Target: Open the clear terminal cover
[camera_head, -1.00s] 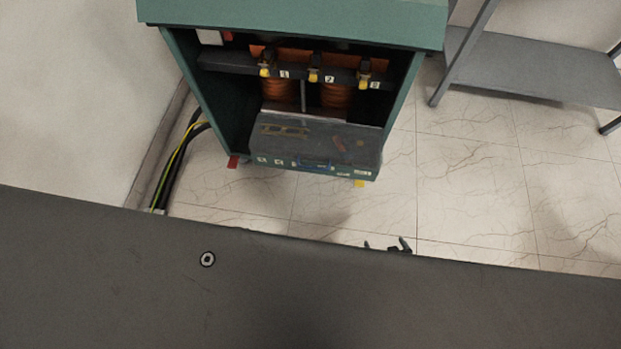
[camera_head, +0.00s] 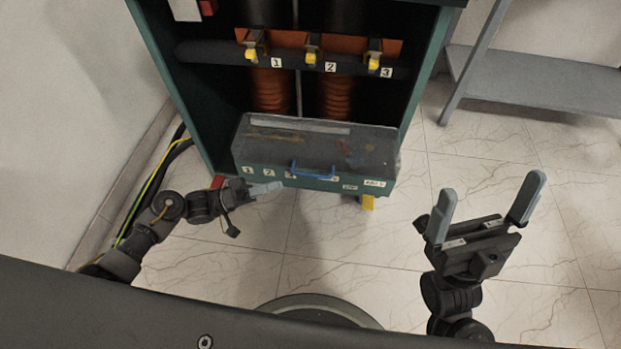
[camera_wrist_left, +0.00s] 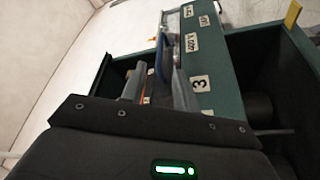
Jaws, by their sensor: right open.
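The clear terminal cover (camera_head: 278,139) lies closed over the green terminal box at the front bottom of the transformer cabinet. A blue handle (camera_head: 313,171) sits at its front edge. My left gripper (camera_head: 268,188) is low in front of the box, left of the handle and apart from it in the head view. In the left wrist view its two fingers (camera_wrist_left: 157,88) stand apart, with the blue handle (camera_wrist_left: 161,55) beyond the gap; contact cannot be told. My right gripper (camera_head: 492,192) is open and empty, right of the box with its fingers pointing up.
The cabinet (camera_head: 165,75) holds orange coils (camera_head: 335,94) above the box. Black and yellow cables (camera_head: 150,193) run along its left side by the wall. A grey shelf (camera_head: 540,82) stands at the right. Tiled floor (camera_head: 400,235) is free in front.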

